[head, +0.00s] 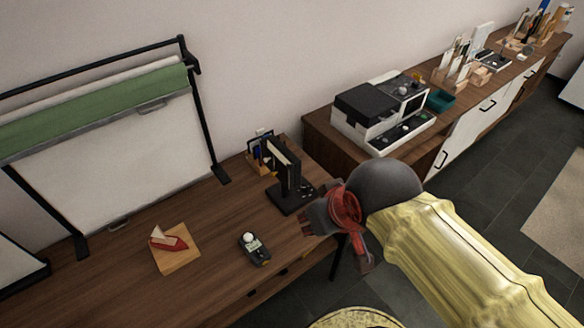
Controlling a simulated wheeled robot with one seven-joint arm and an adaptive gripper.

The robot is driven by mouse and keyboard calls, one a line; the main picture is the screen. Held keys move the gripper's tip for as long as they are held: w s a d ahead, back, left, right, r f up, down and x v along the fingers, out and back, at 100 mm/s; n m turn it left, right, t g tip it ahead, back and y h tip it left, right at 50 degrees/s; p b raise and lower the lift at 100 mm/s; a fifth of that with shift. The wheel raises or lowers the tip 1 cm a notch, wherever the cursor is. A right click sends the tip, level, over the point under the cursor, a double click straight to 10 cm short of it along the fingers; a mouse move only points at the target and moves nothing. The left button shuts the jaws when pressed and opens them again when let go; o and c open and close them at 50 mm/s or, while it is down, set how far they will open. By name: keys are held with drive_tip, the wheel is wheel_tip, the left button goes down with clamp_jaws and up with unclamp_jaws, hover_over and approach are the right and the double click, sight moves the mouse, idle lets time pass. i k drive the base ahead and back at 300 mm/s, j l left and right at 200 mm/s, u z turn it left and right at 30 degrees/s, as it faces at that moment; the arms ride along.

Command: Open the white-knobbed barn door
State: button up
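A small black upright fixture (287,178) with flat panels on a square base stands near the right end of the wooden table (205,250). It may carry the barn doors, but I cannot make out a white knob on it. My gripper (335,243), grey and red, is just to the right and front of this fixture. Its fingers are spread apart, with nothing seen between them. It hangs over the table's right edge and seems apart from the fixture, though depth is hard to judge.
A light meter (254,248) with a white dome and a wooden block with a red-white piece (174,247) lie on the table. A framed backdrop (120,150) stands behind. A sideboard (320,130) with a white-black machine (383,113) is at right.

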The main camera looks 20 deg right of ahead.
sight(266, 155)
drive_tip(key=i+j+z, duration=0.15)
drive_tip(key=z, duration=0.2)
drive_tip(key=i+j+z, duration=0.2)
drive_tip(key=z, duration=0.15)
